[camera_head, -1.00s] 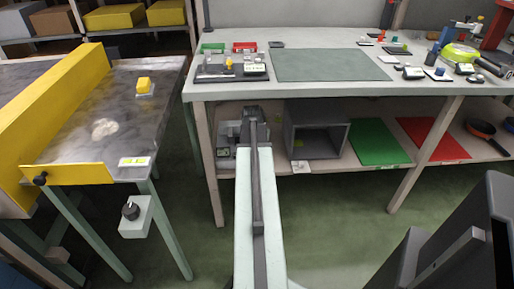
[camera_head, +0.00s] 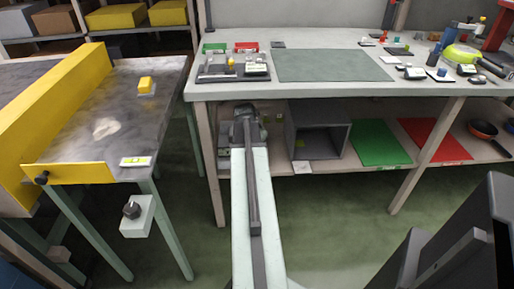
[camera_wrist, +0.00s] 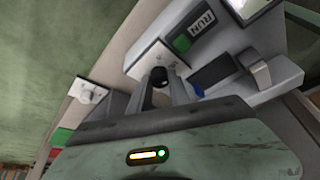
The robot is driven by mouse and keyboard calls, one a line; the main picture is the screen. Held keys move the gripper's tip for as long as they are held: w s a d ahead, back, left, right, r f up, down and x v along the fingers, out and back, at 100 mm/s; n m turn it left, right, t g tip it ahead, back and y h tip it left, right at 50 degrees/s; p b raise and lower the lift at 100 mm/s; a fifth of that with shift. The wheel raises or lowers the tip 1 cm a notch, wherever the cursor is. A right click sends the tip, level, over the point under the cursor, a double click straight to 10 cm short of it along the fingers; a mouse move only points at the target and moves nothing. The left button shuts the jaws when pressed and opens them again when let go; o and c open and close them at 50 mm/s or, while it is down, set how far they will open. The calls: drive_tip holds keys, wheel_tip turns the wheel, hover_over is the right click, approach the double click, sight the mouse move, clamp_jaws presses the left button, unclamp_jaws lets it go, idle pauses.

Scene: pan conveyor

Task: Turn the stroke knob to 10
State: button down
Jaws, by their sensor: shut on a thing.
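In the wrist view a small black knob (camera_wrist: 160,76) stands on a pale panel (camera_wrist: 150,58) with small dark marks that I cannot read. My gripper (camera_wrist: 160,88) has its two fingers on either side of this knob and is shut on it. The knob's pointer and setting cannot be made out. A green button with a RUN label (camera_wrist: 197,27) is on the same unit, beside a dark rectangle and a grey lever-like part. In the head view the dark end of my arm covers the fingers and the knob, at the lower shelf under the workbench.
The workbench (camera_head: 330,95) with small items stands above my arm's end. A grey open box (camera_head: 318,140) and a green sheet (camera_head: 378,143) lie to the right on its shelf. At left is a metal table with a yellow guard and a black knob on a box (camera_head: 131,210).

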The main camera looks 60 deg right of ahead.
drive_tip(key=shift+s+d, duration=0.1)
drive_tip(key=shift+s, duration=0.05)
drive_tip(key=c, duration=1.2)
unclamp_jaws()
